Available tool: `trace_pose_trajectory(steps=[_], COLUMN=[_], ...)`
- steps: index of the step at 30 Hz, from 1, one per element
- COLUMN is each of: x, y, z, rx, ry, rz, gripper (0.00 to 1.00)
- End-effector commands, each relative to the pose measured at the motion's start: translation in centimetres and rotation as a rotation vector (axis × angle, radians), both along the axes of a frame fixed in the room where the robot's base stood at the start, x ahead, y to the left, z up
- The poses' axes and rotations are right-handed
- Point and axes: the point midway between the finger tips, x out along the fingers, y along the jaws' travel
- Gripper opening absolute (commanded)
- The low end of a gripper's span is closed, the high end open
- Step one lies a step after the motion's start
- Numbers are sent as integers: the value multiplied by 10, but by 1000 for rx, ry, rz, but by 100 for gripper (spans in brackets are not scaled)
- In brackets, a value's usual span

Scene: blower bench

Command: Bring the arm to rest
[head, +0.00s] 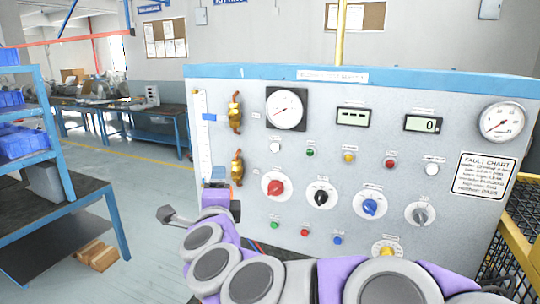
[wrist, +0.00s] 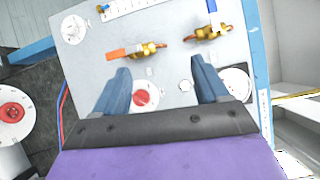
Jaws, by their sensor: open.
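My gripper (wrist: 160,78) is open in the wrist view. Its two blue fingers stand wide apart with nothing held between them. Beyond them is the grey panel, with a red knob (wrist: 143,94) seen between the fingers and two brass valves above. In the head view my purple and grey arm reaches from the lower right across the front of the panel (head: 330,165). Its end is at the panel's lower left, below the brass valves. My fingers are hard to make out there.
The upper brass valve (head: 236,112) has a blue handle; the lower valve (head: 237,168) is close to my arm's end. Gauges, displays, buttons and knobs cover the panel. A blue shelf rack (head: 62,150) stands left, a yellow frame (head: 518,215) right. Floor between rack and panel is clear.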

Motion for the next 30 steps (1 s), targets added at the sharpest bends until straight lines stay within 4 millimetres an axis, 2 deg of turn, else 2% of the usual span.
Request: trace_pose_trajectory(steps=[3,7,11,16,20,23,26,30], x=[-13,-34,-58,-92,-120,-144,-171,-216], y=[11,22,27,17,-4,-29,-61,-114], z=[11,10,-7,-44,-85,-119,-152,-195], rx=[-112,-262,-431,-665,-845,-975,-1092,-1220], ry=[-27,-43,-32,24,112,205,318,521], rz=[146,298,441,607,726,812,894,1007], gripper=[74,74,74,74,74,74,74,74])
